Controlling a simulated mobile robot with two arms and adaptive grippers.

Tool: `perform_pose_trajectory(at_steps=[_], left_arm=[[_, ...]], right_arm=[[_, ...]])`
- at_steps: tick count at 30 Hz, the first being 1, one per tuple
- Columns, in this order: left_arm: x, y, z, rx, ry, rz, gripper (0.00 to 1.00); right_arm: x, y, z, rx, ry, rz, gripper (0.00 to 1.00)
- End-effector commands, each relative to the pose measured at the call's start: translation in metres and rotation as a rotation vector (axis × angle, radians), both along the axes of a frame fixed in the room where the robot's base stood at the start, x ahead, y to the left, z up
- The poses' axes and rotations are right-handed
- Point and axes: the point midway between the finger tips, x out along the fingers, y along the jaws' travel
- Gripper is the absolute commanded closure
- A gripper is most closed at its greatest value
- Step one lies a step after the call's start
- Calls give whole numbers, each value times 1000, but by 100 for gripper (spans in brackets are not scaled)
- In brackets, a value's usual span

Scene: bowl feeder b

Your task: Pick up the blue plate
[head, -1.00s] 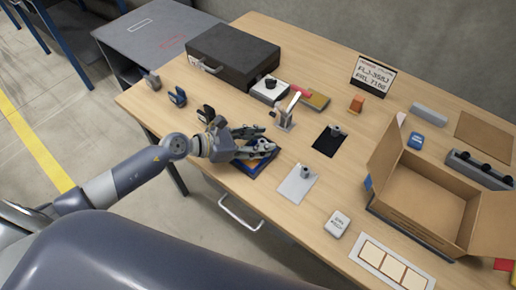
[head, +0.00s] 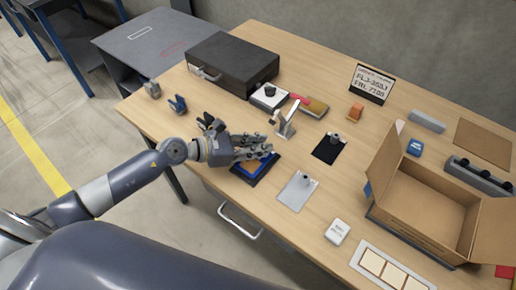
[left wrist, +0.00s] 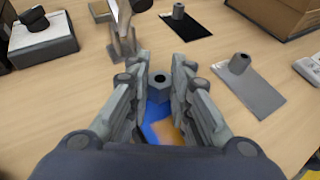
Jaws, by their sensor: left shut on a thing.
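The blue plate (head: 265,166) is at the near left part of the table, partly hidden under my left gripper (head: 262,147). In the left wrist view, blue surface (left wrist: 153,112) shows between the fingers, with an orange-tan patch on or beside it. A grey knob (left wrist: 160,86) stands between the fingertips of my left gripper (left wrist: 158,75), which is shut on it. A dark edge shows below the blue in the head view; I cannot tell if there is a gap under the plate. My right gripper is not in view.
A metal stand (head: 284,128) is close behind my left gripper. A black plate (head: 328,149) and a silver plate (head: 297,193), each with a knob, lie to the right. An open cardboard box (head: 425,205) stands further right. A black case (head: 232,62) is behind.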

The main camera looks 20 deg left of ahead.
Motion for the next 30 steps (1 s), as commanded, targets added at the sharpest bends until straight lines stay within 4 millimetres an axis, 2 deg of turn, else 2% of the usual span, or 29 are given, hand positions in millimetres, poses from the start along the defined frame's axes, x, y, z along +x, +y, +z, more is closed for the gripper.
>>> perform_pose_trajectory(at_steps=[4,6,18,24,30], left_arm=[[0,0,25,4,-6,-2,100],[-18,-2,20,3,4,-3,100],[-105,-12,29,-1,6,-1,100],[-135,-15,33,-1,3,0,100],[-152,-17,34,-1,1,1,100]], right_arm=[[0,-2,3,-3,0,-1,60],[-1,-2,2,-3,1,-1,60],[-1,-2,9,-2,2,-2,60],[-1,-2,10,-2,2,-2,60],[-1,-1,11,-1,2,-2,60]])
